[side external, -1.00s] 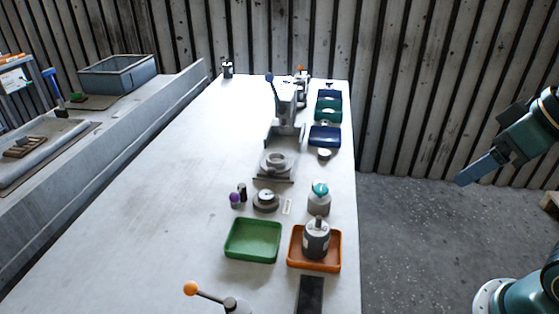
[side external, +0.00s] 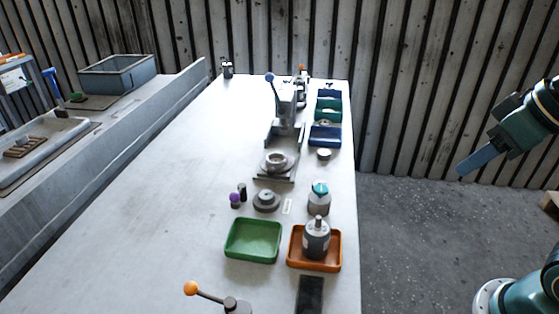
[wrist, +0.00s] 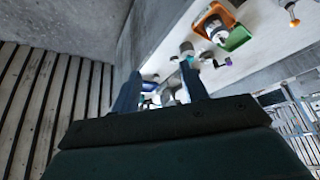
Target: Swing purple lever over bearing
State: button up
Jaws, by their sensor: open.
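The purple lever shows as a small purple knob (side external: 234,198) beside a short black post, left of a round grey fixture (side external: 266,201) on the bench. The purple knob also shows at the right in the wrist view (wrist: 228,61). A bearing cannot be made out for certain; the fixture's top is too small to read. My gripper (side external: 464,171) is at the right, off the bench over the floor, far from the lever. In the wrist view my gripper (wrist: 160,70) has its two blue fingers apart, with nothing held between them.
A green tray (side external: 230,255) and an orange tray (side external: 293,265) holding a grey motor-like part (side external: 316,238) are in front of the fixture. A teal-topped bottle (side external: 319,198) stands right of it. A lever press (side external: 287,100) is behind. The bench's left side is clear.

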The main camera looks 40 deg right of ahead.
jog(key=w+a+r+m+g+y, duration=0.15)
jog(key=w+a+r, duration=0.25)
jog(key=w, duration=0.6)
jog(key=m+g, duration=0.3)
jog(key=m, duration=0.2)
send_over(235, 193)
jog(key=s+d, duration=0.1)
jog(key=d, duration=0.1)
notch_tip(235, 193, down, 10)
jog(key=shift+s+d, duration=0.15)
jog(key=shift+s, duration=0.05)
jog(key=f, duration=0.4)
jog(key=w+a+f, duration=0.1)
jog(key=f, duration=0.4)
jog(key=a+f, duration=0.1)
jog(key=f, duration=0.3)
jog(key=shift+w+a+f, duration=0.1)
jog(key=shift+w+f, duration=0.1)
